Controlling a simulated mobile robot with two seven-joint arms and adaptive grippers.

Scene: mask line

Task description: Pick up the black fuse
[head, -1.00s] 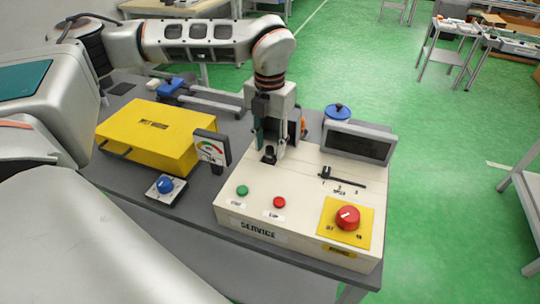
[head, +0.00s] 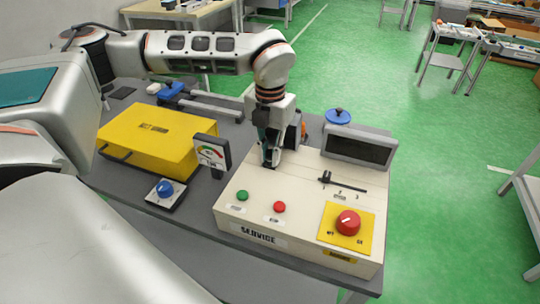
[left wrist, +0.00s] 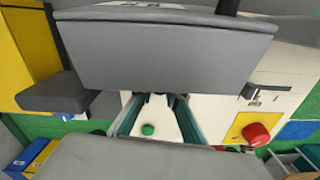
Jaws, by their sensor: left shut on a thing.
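The black fuse stands in the cream service panel (head: 300,212), near its back left. It is mostly hidden by my left gripper (head: 270,162), which points straight down over it with its fingers closed around it. In the left wrist view, the fingertips of my left gripper (left wrist: 157,98) come close together over the cream panel (left wrist: 215,112), with a little dark material between them. I cannot make out the fuse's outline there. My right gripper is not in view.
The panel carries a green button (head: 242,195), a red button (head: 279,207), a black slider (head: 340,181), a red knob (head: 347,222) and a grey screen (head: 359,148). A gauge (head: 211,154), yellow case (head: 158,136) and blue button box (head: 166,192) stand to the left.

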